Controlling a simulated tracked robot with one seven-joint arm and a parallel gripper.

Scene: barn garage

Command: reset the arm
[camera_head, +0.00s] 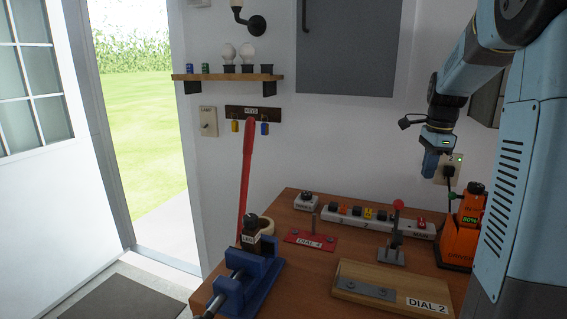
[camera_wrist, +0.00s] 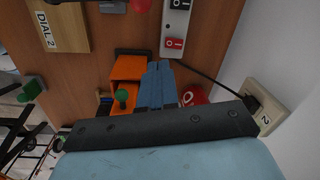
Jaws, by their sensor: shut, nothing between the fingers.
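My gripper (camera_head: 430,162) is at the end of my blue arm at the upper right, raised above the back right of the workbench (camera_head: 312,279). Its fingers point down and are shut, with nothing held. In the wrist view my shut gripper (camera_wrist: 160,70) shows in the middle, in front of an orange charger (camera_wrist: 128,68). The same orange charger (camera_head: 465,225) stands on the bench below and to the right of my gripper in the head view, apart from it.
A power strip (camera_head: 375,219), a red-knobbed clamp (camera_head: 393,245), a DIAL 2 board (camera_head: 360,283) and a blue vise (camera_head: 245,280) occupy the bench. A wall outlet (camera_head: 448,168) with a plugged-in cable is close to my gripper. A doorway stands open at left.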

